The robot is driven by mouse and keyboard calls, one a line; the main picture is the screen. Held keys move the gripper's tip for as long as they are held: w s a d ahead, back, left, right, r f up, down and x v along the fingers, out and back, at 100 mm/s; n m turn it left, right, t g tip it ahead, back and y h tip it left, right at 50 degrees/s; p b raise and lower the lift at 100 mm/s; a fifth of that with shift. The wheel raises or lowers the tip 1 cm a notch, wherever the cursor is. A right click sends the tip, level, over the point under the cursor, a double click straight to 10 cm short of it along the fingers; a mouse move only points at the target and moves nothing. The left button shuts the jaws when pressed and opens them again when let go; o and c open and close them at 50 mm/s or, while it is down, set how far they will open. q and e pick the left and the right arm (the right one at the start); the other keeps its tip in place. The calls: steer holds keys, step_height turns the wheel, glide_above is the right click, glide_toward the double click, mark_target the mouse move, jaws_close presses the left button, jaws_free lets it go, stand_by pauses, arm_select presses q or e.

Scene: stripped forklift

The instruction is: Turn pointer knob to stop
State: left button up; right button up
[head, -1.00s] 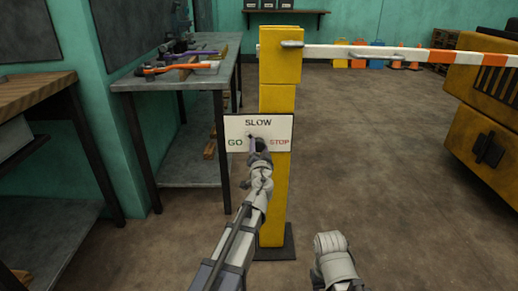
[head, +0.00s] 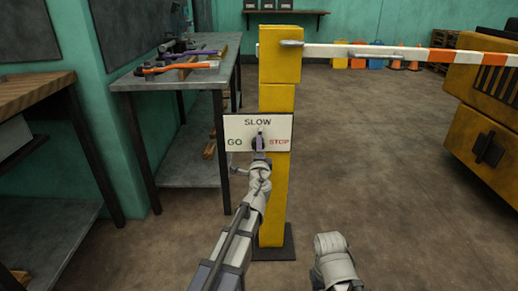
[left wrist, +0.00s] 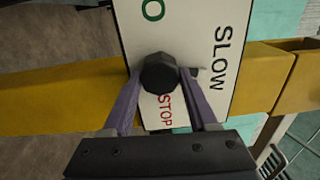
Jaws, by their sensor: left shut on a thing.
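The pointer knob (left wrist: 159,73) is dark and faceted, on a white sign (head: 283,123) marked GO, SLOW and STOP. My right gripper cannot be seen; only part of that arm shows.
The sign is fixed to a yellow post (head: 275,205) on a dark base plate. A red and white barrier arm (head: 400,53) runs right from its top. A workbench with tools (head: 180,75) stands at the left.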

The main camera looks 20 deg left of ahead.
arm_select(q)
steer(key=shift+s+a+f+m+h, duration=0.1)
steer(key=shift+m+h, duration=0.05)
steer(key=shift+m, duration=3.85)
steer(key=shift+a+m+h, duration=0.1)
steer(key=shift+m+h, duration=0.05)
steer(key=shift+m, duration=4.15)
steer(key=o, duration=1.4)
steer(key=v, duration=0.7)
steer(key=shift+s+d, duration=0.1)
steer(key=shift+s, duration=0.3)
